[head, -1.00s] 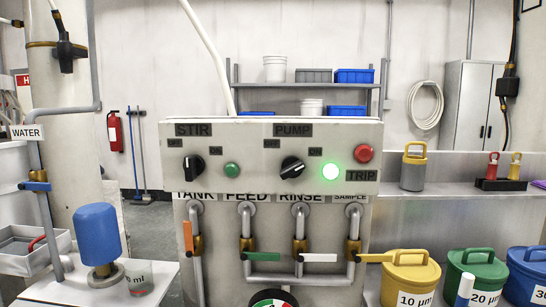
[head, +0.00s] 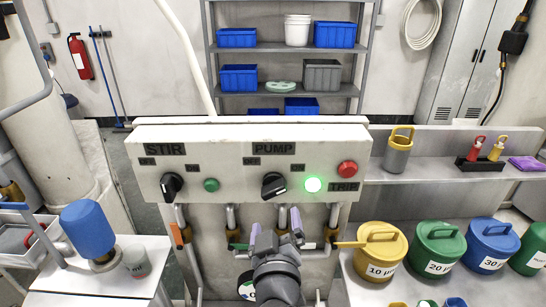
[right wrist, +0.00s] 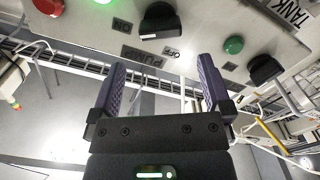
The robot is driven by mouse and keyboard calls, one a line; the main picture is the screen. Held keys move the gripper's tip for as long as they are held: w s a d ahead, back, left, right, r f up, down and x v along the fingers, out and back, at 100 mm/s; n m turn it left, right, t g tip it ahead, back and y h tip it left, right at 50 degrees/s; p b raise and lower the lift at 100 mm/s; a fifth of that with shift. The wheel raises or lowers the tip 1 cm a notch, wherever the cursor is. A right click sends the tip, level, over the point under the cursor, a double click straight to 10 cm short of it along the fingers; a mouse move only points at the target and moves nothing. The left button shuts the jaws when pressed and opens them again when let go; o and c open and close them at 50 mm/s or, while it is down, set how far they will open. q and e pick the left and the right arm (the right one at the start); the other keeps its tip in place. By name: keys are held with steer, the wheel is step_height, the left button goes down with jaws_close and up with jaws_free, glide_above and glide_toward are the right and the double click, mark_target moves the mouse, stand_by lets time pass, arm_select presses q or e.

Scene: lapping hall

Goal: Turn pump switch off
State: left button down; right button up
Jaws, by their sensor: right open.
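The pump switch (head: 273,186) is a black rotary knob on the pale control panel (head: 225,193), below the PUMP label. The green lamp (head: 313,184) to its right is lit. My right gripper (head: 275,226) is below the switch in the head view, its two purple fingers open and pointing up towards the panel. In the right wrist view the panel shows upside down. The switch (right wrist: 160,21) lies beyond the gap between the open fingers (right wrist: 161,68), apart from them. Nothing is between the fingers. My left gripper is not in view.
A red TRIP button (head: 347,169) sits right of the lamp. The stir switch (head: 172,185) and an unlit green button (head: 211,185) sit to the left. Pipes and valves run below the panel. Lidded tubs, such as the yellow one (head: 381,253), stand at right.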

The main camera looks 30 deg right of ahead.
mark_target(276, 195)
steer(key=p+x, duration=0.1)
steer(key=x, duration=0.8)
steer(key=shift+w+d, duration=0.15)
steer(key=shift+w, duration=0.1)
steer(key=c, duration=1)
steer(key=shift+c, duration=0.2)
steer(key=shift+n, duration=0.4)
steer(key=n+p, duration=0.1)
steer(key=n, duration=0.3)
steer(key=shift+s+r+n, duration=0.1)
steer(key=shift+n, duration=0.3)
steer(key=n+p, duration=0.1)
steer(key=n, duration=0.5)
steer(key=shift+d, duration=0.1)
steer(key=shift+n, duration=0.3)
